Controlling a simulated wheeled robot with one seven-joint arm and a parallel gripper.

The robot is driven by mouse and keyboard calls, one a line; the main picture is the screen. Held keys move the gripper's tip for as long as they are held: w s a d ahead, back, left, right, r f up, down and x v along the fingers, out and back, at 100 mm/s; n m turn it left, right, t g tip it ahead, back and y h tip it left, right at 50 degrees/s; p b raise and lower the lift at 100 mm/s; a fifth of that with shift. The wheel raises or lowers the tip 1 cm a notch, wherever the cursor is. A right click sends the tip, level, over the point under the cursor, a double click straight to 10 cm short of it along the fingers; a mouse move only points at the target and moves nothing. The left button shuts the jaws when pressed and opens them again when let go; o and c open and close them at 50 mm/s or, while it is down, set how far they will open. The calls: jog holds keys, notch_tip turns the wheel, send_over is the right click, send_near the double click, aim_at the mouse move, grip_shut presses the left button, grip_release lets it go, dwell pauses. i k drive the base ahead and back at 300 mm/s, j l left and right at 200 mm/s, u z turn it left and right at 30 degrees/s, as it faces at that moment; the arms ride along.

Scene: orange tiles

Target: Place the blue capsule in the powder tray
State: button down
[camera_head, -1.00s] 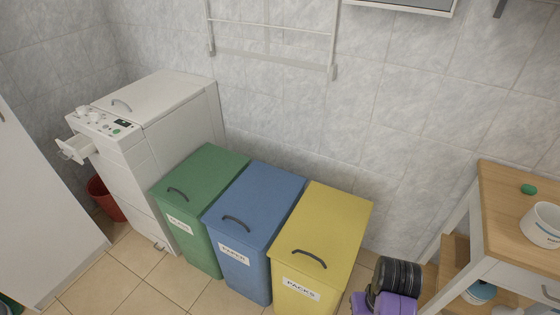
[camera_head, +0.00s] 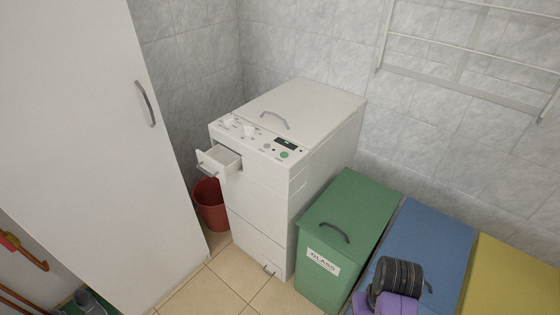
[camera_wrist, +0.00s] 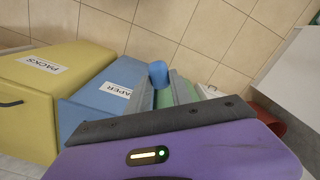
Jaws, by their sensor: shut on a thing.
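The blue capsule (camera_wrist: 158,73) is a small rounded blue piece held at the tips of my gripper (camera_wrist: 161,87) in the wrist view. My gripper is shut on it. In the head view only dark and purple parts of my arm show at the lower right, and the capsule is not visible there. The powder tray (camera_head: 220,159) is the white drawer pulled out at the front left of the white washing machine (camera_head: 268,187), below its control panel. The tray looks empty from here. My gripper is well to the right of the tray, in front of the bins.
Green (camera_head: 345,228), blue (camera_head: 418,241) and yellow (camera_head: 506,282) lidded bins stand right of the machine. A red bucket (camera_head: 211,205) sits on its left. A tall white cabinet (camera_head: 85,150) stands at left. The tiled floor (camera_head: 224,287) before the machine is clear.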

aim_at(223, 162)
jog(key=i+j, duration=0.15)
jog(key=j, duration=0.25)
jog(key=i+j, duration=0.15)
jog(key=j, duration=0.25)
jog(key=i+j, duration=0.2)
jog(key=j, duration=0.2)
jog(key=i+j, duration=0.15)
jog(key=j, duration=0.25)
jog(key=i+j, duration=0.15)
jog(key=j, duration=0.25)
